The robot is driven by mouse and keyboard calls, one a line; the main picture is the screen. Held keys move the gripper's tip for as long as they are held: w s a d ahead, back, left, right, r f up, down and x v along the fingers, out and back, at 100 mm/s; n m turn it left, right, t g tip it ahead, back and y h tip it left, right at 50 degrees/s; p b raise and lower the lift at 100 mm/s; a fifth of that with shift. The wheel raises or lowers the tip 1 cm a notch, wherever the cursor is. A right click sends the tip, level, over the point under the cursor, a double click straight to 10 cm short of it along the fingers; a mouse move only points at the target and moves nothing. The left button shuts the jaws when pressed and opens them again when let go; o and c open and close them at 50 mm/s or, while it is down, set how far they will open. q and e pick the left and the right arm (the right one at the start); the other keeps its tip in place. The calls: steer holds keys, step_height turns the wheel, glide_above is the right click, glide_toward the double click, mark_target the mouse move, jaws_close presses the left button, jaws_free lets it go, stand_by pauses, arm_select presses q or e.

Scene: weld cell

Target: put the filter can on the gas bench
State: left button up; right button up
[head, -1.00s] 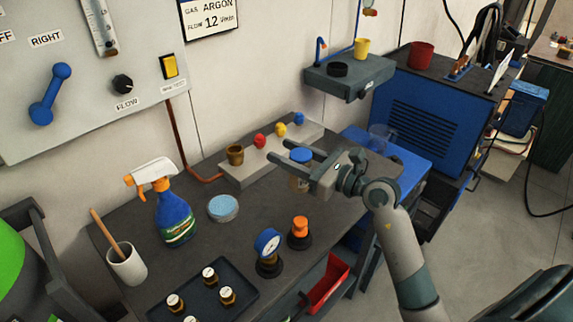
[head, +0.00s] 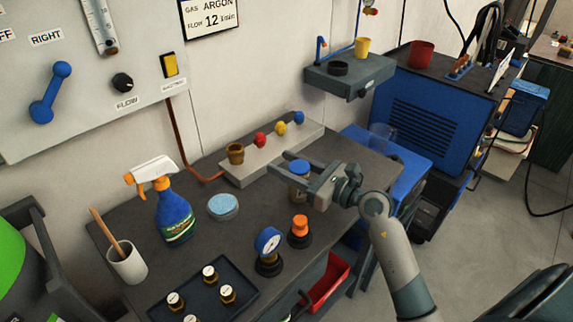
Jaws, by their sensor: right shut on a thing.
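The filter can (head: 299,168), a small jar-like can with a blue lid and amber-brown body, is held upright in my right gripper (head: 290,170). The gripper reaches in from the right and is shut on the can, with its fingers on either side below the lid. The can is over the right rear part of the dark-topped gas bench (head: 190,240), in front of the pale block. I cannot tell whether its base touches the bench top. The fingers hide part of its body. My left gripper is not in view.
A pale block with coloured knobs (head: 273,150) lies along the wall behind the can. A gauge (head: 268,250), an orange-topped fitting (head: 300,232), a light blue tin (head: 223,207), a spray bottle (head: 174,210) and a dark tray (head: 205,298) stand on the bench.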

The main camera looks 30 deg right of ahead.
mark_target(308, 176)
steer(key=shift+f, duration=0.2)
steer(key=o, duration=1.1)
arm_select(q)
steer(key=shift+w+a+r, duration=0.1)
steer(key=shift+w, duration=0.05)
arm_select(e)
steer(key=shift+r, duration=0.2)
steer(key=shift+s+d+f, duration=0.1)
steer(key=shift+s+d, duration=0.2)
steer(key=shift+s, duration=0.2)
steer(key=b+v, duration=0.2)
steer(key=v, duration=0.7)
steer(key=shift+s+d+b, duration=0.1)
steer(key=shift+s+b, duration=0.15)
steer(key=shift+b, duration=0.05)
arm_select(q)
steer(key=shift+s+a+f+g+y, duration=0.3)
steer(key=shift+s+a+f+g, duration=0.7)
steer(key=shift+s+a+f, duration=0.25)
arm_select(e)
steer(key=shift+s+d, duration=0.35)
steer(key=shift+s, duration=0.3)
